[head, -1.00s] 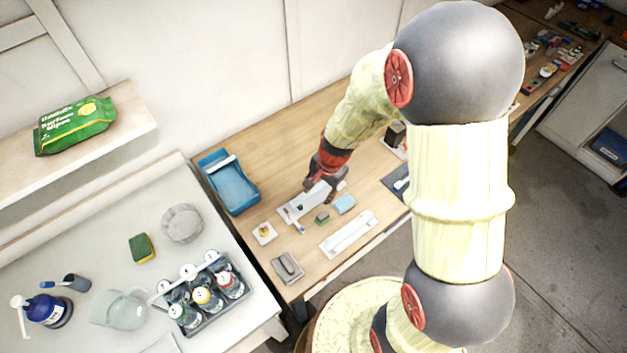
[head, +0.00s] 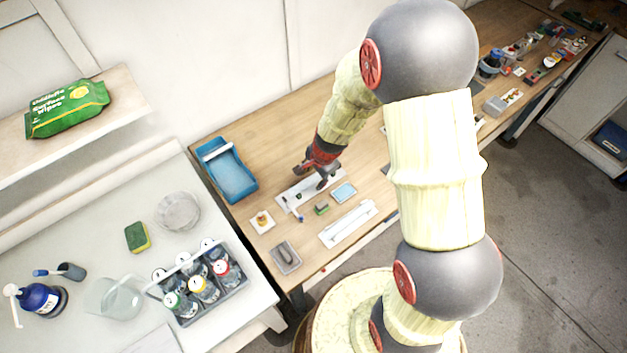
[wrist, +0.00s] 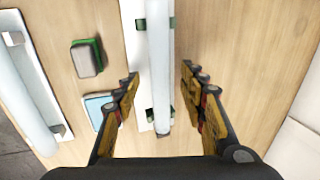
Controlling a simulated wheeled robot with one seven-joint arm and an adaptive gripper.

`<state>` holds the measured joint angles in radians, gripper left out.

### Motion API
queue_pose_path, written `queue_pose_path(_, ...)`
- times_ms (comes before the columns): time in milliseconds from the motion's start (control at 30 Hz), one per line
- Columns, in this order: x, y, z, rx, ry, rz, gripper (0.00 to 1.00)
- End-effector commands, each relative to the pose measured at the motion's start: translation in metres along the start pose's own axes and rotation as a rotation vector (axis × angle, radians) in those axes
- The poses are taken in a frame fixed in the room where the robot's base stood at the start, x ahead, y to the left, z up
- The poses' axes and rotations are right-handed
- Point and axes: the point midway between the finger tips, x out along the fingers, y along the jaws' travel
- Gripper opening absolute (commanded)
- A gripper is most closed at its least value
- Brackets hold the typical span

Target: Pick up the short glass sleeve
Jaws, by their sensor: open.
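A pale glass tube (wrist: 158,60) lies in green clips on a white plate (wrist: 133,50) in the wrist view. Its upper end is cut off by the frame. My gripper (wrist: 160,78) is open, with one finger on each side of this tube and bare wood showing beside the fingers. In the head view my gripper (head: 313,178) is over the white plate (head: 288,201) and hides most of the tube. A second pale tube (wrist: 22,85) lies in a white holder (head: 348,223) nearer the table's front edge. I cannot tell from the wrist view which tube is shorter.
A green and grey block (wrist: 87,60) and a light blue pad (wrist: 97,108) lie between the plate and the second holder. A blue tray (head: 232,182), a small white square (head: 262,221) and a grey dish (head: 286,257) stand on the left of the wooden table.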

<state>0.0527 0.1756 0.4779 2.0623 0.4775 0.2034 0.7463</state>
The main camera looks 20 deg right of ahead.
Motion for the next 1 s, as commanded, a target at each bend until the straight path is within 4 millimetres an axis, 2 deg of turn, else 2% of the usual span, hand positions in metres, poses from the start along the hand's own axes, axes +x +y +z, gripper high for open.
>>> queue_pose_path(33,0.0077,0.0003,0.0001,0.000,0.000,0.000,0.42)
queue_pose_path(100,0.0105,-0.0002,-0.0001,0.001,0.000,0.000,0.42)
queue_pose_path(300,0.0093,-0.0006,-0.0003,0.000,0.001,-0.001,0.41)
queue_pose_path(1000,0.0092,-0.0004,-0.0003,0.000,0.001,-0.001,0.01)
